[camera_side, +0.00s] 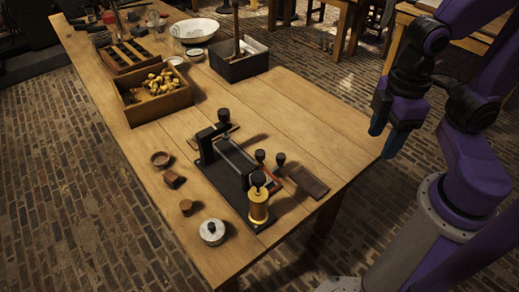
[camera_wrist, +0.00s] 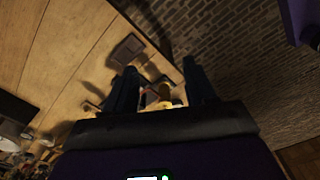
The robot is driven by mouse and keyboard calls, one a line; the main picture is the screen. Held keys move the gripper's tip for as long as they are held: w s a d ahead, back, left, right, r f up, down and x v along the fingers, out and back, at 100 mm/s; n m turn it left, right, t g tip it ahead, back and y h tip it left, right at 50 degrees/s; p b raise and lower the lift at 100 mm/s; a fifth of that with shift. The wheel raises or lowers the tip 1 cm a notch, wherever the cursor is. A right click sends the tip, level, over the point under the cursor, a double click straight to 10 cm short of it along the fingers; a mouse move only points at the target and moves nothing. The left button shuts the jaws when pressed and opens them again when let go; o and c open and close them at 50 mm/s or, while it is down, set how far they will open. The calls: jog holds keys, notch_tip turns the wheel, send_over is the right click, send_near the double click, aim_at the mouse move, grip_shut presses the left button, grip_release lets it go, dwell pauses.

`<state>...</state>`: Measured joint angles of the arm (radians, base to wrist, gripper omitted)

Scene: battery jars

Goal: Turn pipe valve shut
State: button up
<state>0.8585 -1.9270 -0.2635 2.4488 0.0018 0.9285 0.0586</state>
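A dark apparatus board (camera_side: 222,178) lies on the table. It carries an upright black frame, a light bar or pipe, several black-knobbed posts and a brass cylinder (camera_side: 258,205) with a black knob on top. I cannot tell which knob is the pipe valve. My gripper (camera_side: 381,118) hangs beyond the table's right edge, well apart from the apparatus. In the wrist view my gripper (camera_wrist: 161,82) is open, with a visible gap between its two fingers. The brass cylinder (camera_wrist: 166,93) shows beyond that gap, partly hidden.
A flat brown plate (camera_side: 307,181) lies right of the board. A white round jar (camera_side: 212,231) and small wooden pieces stand at left. Behind are a wooden crate (camera_side: 130,115) of yellow pieces and a black bin (camera_side: 219,69). The table's back right is clear.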

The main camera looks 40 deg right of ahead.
jog(key=w+a+r+m, duration=0.2)
jog(key=w+a+m, duration=0.45)
jog(key=w, duration=0.45)
jog(key=m, duration=0.7)
send_near(260, 152)
jog(key=f, duration=0.8)
jog(key=shift+a+f, duration=0.2)
jog(key=shift+f, duration=0.2)
grip_shut()
